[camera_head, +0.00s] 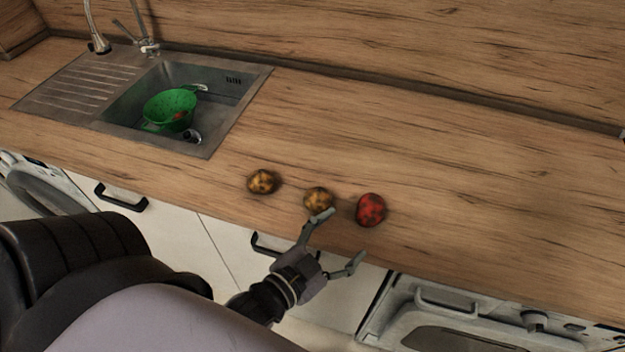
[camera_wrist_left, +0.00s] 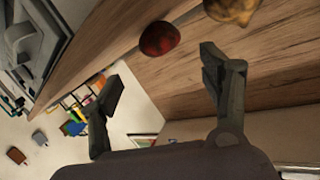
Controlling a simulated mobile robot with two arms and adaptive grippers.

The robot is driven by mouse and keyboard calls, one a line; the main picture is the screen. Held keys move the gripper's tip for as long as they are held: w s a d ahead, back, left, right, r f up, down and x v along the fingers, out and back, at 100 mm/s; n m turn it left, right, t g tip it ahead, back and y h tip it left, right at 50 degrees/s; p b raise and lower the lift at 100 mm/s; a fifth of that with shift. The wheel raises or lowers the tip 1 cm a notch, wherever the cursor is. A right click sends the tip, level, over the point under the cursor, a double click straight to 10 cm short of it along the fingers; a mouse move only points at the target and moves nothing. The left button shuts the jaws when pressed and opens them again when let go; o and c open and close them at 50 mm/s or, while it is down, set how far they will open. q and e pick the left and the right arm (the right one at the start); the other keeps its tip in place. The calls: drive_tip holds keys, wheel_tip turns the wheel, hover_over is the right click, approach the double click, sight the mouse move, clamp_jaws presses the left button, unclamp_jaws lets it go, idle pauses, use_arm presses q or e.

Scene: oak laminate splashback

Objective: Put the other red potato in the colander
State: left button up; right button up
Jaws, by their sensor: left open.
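A red potato (camera_head: 370,210) lies on the wooden counter, the rightmost of three potatoes in a row. It also shows in the left wrist view (camera_wrist_left: 159,39), ahead of the fingers. My left gripper (camera_head: 342,238) is open and empty at the counter's front edge, just short of the red potato. One finger reaches close to the middle yellow potato (camera_head: 318,198); I cannot tell if they touch. The green colander (camera_head: 158,108) sits in the sink at the left, with something reddish inside it. My right gripper is not in view.
Another yellow potato (camera_head: 262,182) lies left of the middle one. The steel sink (camera_head: 215,140) has a tap (camera_head: 146,46) behind it. The counter (camera_head: 480,190) is clear to the right. An oven (camera_head: 470,325) and cabinet fronts with handles stand below the front edge.

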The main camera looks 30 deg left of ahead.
use_arm(q)
drive_tip(key=b+v, duration=0.1)
drive_tip(key=v, duration=0.6)
drive_tip(key=shift+s, duration=0.25)
drive_tip(key=shift+f, duration=0.1)
drive_tip(key=s+f+n+g, duration=0.1)
drive_tip(key=s+f+g, duration=0.2)
drive_tip(key=f, duration=1.3)
drive_tip(key=s+f+g, duration=0.2)
drive_tip(key=f+g, duration=0.1)
drive_tip(key=f, duration=1.4)
drive_tip(key=s+a+f+n+g+y, duration=0.1)
drive_tip(key=s+a+f+g, duration=0.2)
drive_tip(key=s+f, duration=0.4)
drive_tip(key=s+a+f+n+g+y, duration=0.1)
drive_tip(key=s+a+f+g, duration=0.3)
drive_tip(key=s+f, duration=0.4)
wheel_tip(320, 180, down, 8)
drive_tip(key=shift+s+a+r+g, duration=0.15)
drive_tip(key=shift+s+g, duration=0.05)
drive_tip(key=shift+g, duration=0.5)
